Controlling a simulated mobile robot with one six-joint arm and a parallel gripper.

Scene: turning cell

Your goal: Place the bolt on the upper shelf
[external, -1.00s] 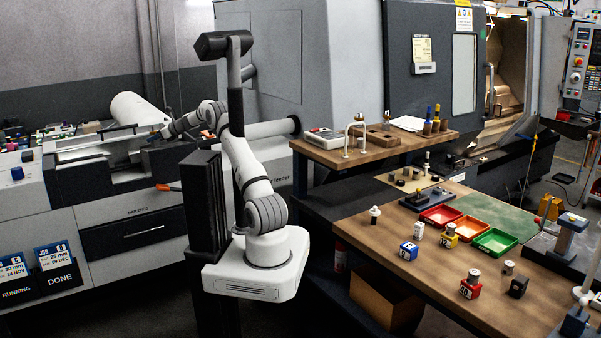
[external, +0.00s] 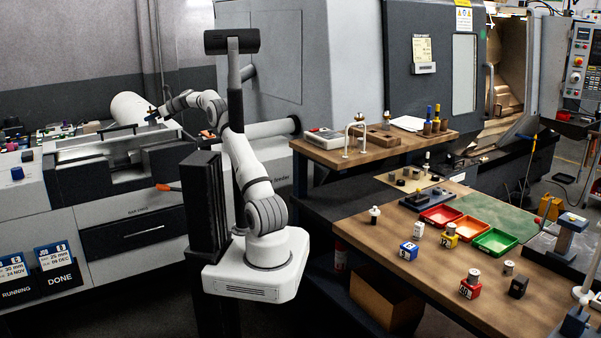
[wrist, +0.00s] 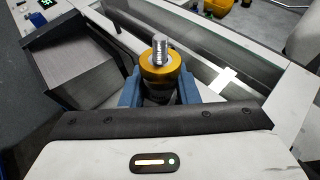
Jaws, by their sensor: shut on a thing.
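The bolt (wrist: 160,53) shows in the wrist view as a threaded silver shaft rising from a golden-orange ring. My gripper (wrist: 160,88) has its blue fingers closed on either side of it, below the ring; the lower part is dark and partly hidden. In the external view my gripper (external: 153,116) is at the far left, above the grey machine bed and near the white cylinder; the bolt is too small there to make out clearly. The upper shelf (external: 330,153) is the raised wooden top right of my arm, far from my gripper.
The grey machine bed (external: 95,150) lies under my gripper.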

